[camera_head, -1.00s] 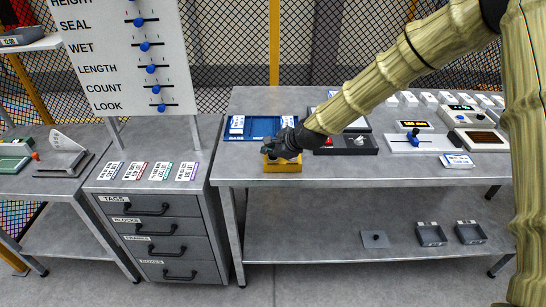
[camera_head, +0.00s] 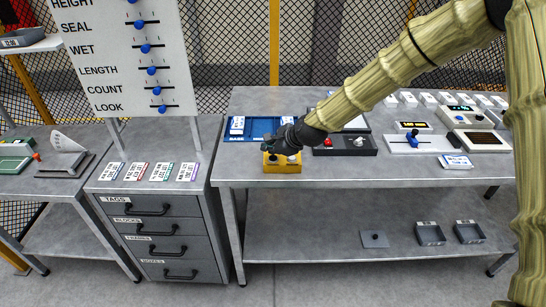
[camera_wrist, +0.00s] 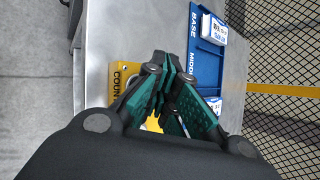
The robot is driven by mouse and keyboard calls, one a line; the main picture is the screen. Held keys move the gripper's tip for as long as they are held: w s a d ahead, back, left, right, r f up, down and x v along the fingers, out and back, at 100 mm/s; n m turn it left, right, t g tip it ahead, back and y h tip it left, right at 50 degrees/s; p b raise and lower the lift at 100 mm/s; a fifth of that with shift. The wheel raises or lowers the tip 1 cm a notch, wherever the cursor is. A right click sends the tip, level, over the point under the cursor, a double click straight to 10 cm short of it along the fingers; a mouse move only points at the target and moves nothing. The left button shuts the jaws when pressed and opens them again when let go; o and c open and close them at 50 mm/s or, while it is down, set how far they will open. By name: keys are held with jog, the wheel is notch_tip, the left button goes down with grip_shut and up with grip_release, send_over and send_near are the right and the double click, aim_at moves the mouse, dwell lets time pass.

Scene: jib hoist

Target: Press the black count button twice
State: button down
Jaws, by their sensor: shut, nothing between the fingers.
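The yellow count box (camera_head: 283,169) stands at the front left edge of the long grey table. A small dark knob and a pale round one show on its top in the head view, partly under my gripper. Which of them is the black button is too small to tell surely. In the wrist view the box (camera_wrist: 124,76) shows with part of a "COUN" label, and the button is hidden behind my fingers. My gripper (camera_head: 264,142) is shut and empty, just above and behind the box top, seemingly apart from it. Its green-padded fingers (camera_wrist: 162,95) fill the middle of the wrist view.
A blue tray (camera_head: 236,138) with white labelled blocks lies just behind the box. A dark box (camera_head: 345,151) with a red button and grey knob stands to the right. A drawer cabinet (camera_head: 160,205) with tags and a slider board (camera_head: 120,70) stand left. The lower shelf is mostly clear.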

aim_at(271, 159)
jog(key=shift+r+p, duration=1.6)
jog(key=shift+r, duration=0.9)
jog(key=shift+f, duration=0.1)
